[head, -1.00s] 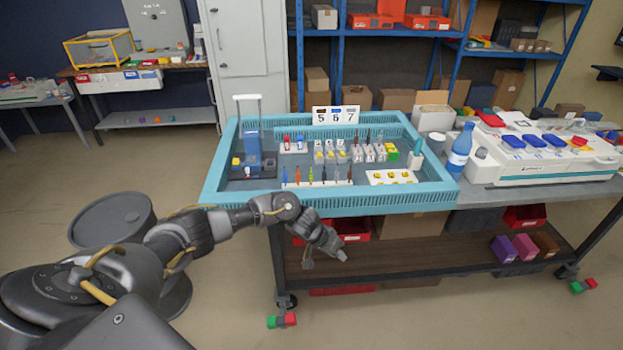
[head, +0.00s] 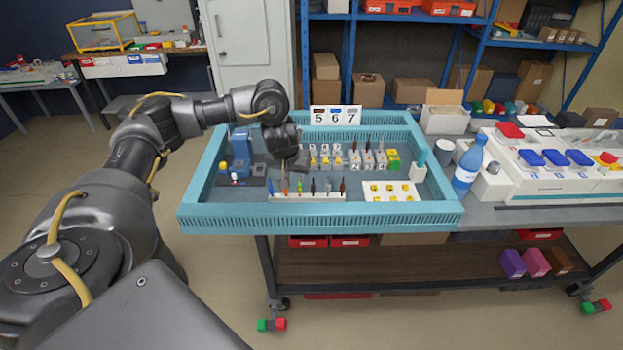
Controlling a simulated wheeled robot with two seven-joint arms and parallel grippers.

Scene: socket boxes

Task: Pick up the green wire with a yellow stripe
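A row of thin upright wires stands in a white holder (head: 306,197) at the front of the blue tray. A small green one (head: 299,186) stands third from the left, apparently the green wire; its yellow stripe is too small to make out. An orange one (head: 285,188) is just left of it. My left gripper (head: 284,174) points down over the left part of the holder, above and slightly left of the green wire. Its fingers are too small and dark to tell open from shut. My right gripper is out of view.
The light blue tray (head: 320,216) has raised walls around the parts. Numbered cards (head: 336,115) stand at its back, socket boxes in its middle, and a white plate with yellow pieces (head: 391,191) front right. A blue bottle (head: 469,165) stands right of the tray.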

